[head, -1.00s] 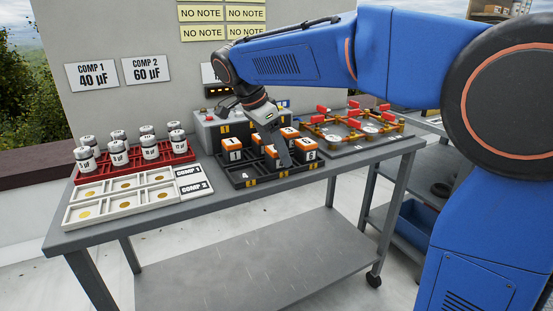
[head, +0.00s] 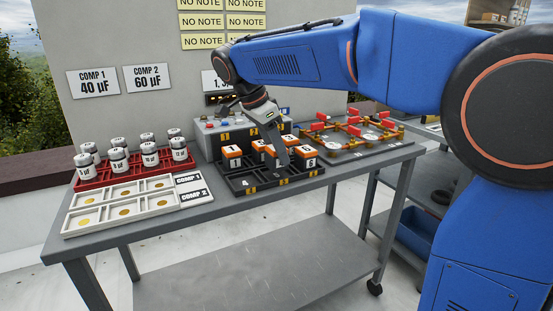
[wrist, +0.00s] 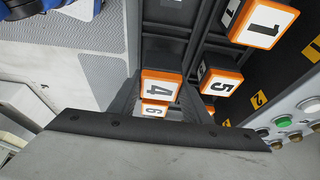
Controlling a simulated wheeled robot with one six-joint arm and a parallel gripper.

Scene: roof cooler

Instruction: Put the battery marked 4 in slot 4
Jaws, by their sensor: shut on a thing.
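The battery marked 4 (wrist: 158,87), white-topped with an orange rim, is between the fingers of my gripper (wrist: 157,97) in the wrist view. My gripper (head: 283,158) is shut on it over the middle of the dark battery tray (head: 262,184). In the head view the battery is mostly hidden by the fingers. It looks slightly raised, but its clearance from the tray is hard to tell. Slot 4 (head: 248,182), at the tray's front left, is empty and marked 4.
The batteries marked 1 (head: 231,152), 5 (wrist: 222,81) and 6 (head: 310,160) stand close by in the tray. A grey control box (head: 212,138) is behind. White compartment trays (head: 133,206) and a red capacitor rack (head: 122,177) lie left; a red-and-brass fixture (head: 352,133) lies right.

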